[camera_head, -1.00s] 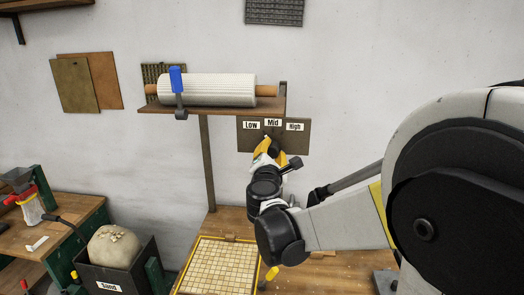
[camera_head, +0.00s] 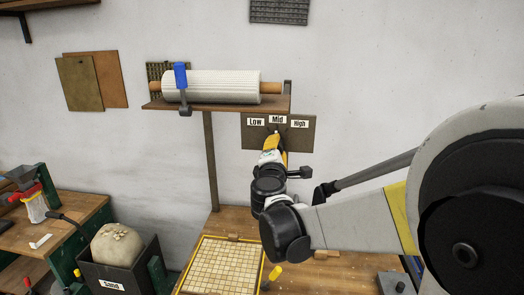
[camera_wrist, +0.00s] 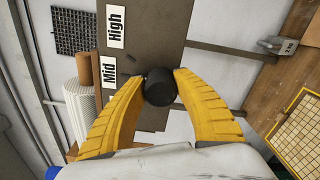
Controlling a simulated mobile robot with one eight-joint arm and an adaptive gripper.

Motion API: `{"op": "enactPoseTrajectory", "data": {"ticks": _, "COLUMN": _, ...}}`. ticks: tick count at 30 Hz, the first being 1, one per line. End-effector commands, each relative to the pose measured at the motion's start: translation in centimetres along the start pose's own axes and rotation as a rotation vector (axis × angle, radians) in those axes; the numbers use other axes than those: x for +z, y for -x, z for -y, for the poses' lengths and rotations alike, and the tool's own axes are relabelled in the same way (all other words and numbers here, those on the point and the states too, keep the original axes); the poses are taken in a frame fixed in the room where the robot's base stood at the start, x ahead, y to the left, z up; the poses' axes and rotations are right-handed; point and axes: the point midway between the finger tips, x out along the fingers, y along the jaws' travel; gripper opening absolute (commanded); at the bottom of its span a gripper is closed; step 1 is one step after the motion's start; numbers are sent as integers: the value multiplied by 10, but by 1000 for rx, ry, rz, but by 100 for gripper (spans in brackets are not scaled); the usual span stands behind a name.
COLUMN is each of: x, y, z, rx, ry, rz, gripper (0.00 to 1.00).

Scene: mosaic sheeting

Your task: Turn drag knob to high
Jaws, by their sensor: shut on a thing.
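The drag knob is a dark round knob (camera_wrist: 160,87) on a brown panel (camera_head: 308,137), which carries white labels Low (camera_head: 256,122), Mid (camera_head: 277,119) and High (camera_head: 299,124). My gripper (camera_head: 277,140) is at the panel, below the Mid label. In the wrist view its yellow fingers (camera_wrist: 160,88) close around the knob from both sides. In the head view the knob is hidden behind my gripper. The wrist view shows the Mid label (camera_wrist: 109,71) and High label (camera_wrist: 115,27) sideways. Which label the knob points to cannot be told.
A white mesh roll (camera_head: 210,86) with a blue clamp (camera_head: 180,76) lies on a shelf left of the panel. Below is a wooden bench (camera_head: 335,268) with a yellow-framed tile sheet (camera_head: 222,265). The wall right of the panel is bare.

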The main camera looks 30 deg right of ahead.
Motion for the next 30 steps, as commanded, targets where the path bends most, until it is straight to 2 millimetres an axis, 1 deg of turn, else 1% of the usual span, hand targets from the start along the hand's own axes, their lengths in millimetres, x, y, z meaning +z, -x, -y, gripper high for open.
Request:
{"op": "enactPoseTrajectory", "data": {"ticks": 9, "x": 0, "y": -1, "z": 1, "rx": 0, "ry": -288, "rz": 0, "gripper": 5}}
{"op": "enactPoseTrajectory", "data": {"ticks": 15, "x": 0, "y": -1, "z": 1, "rx": 1, "ry": -437, "rz": 0, "gripper": 5}}
{"op": "enactPoseTrajectory", "data": {"ticks": 21, "x": -1, "y": -1, "z": 1, "rx": 1, "ry": -541, "rz": 0, "gripper": 5}}
{"op": "enactPoseTrajectory", "data": {"ticks": 30, "x": -1, "y": -1, "z": 1, "rx": 1, "ry": -610, "rz": 0, "gripper": 5}}
